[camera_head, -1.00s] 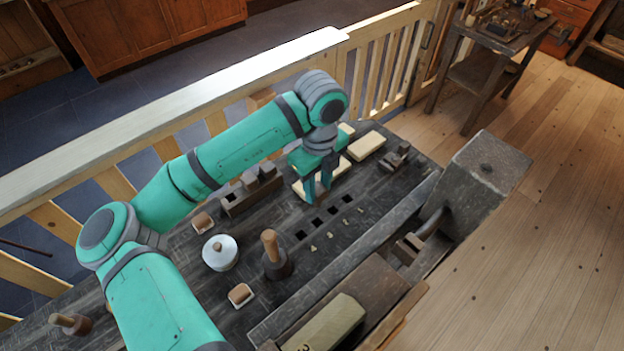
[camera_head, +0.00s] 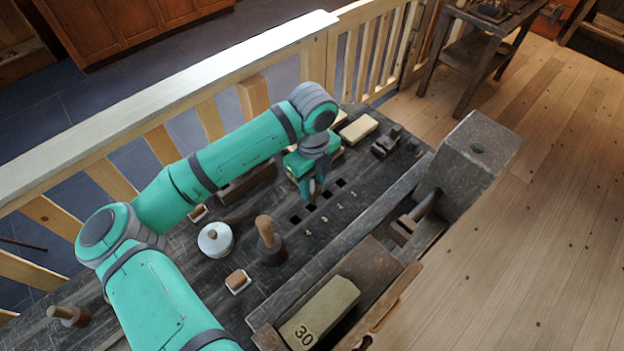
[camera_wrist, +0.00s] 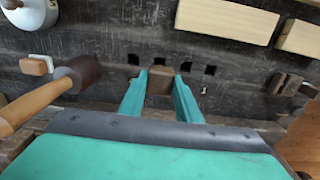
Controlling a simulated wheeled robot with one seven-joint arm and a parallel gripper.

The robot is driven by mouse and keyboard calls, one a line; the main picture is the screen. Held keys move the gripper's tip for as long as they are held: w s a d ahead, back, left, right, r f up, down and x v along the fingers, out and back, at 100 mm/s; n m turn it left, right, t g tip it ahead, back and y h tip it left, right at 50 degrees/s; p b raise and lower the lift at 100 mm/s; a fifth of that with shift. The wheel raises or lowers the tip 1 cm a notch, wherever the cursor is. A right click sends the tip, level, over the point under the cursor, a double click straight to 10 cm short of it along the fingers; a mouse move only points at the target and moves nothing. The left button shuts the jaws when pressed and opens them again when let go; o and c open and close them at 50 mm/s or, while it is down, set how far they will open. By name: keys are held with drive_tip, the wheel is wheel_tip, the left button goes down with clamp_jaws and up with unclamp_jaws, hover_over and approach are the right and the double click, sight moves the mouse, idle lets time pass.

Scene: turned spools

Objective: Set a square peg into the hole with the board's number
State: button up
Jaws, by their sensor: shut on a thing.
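My gripper (camera_head: 314,190) is over the row of dark square holes in the dark bench top, fingers pointing down. In the wrist view my gripper (camera_wrist: 160,92) is shut on a brown square peg (camera_wrist: 160,82). Square holes lie just beyond the peg, one at the left (camera_wrist: 133,59) and one at the right (camera_wrist: 210,70). I cannot tell whether the peg's lower end is in a hole. Small pale number marks lie beside the holes; a "1" (camera_wrist: 204,91) is readable. A greenish block (camera_head: 325,312) at the front bears "30".
A mallet (camera_head: 268,240) stands near the holes, with a white lidded pot (camera_head: 215,241) and a small brown block (camera_head: 238,281) nearby. Pale wooden blocks (camera_head: 359,129) lie behind. A heavy stone-like post (camera_head: 478,151) rises at the right.

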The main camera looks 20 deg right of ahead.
sight(311, 199)
drive_tip(key=shift+a+f, duration=0.1)
drive_tip(key=shift+f, duration=2.55)
drive_tip(key=shift+w+f, duration=0.15)
drive_tip(key=shift+f, duration=0.65)
drive_tip(key=shift+a, duration=0.1)
drive_tip(key=shift+d, duration=0.2)
drive_tip(key=shift+a+f, duration=0.2)
drive_tip(key=shift+a, duration=0.05)
drive_tip(key=o, duration=1.5)
drive_tip(key=shift+r, duration=0.1)
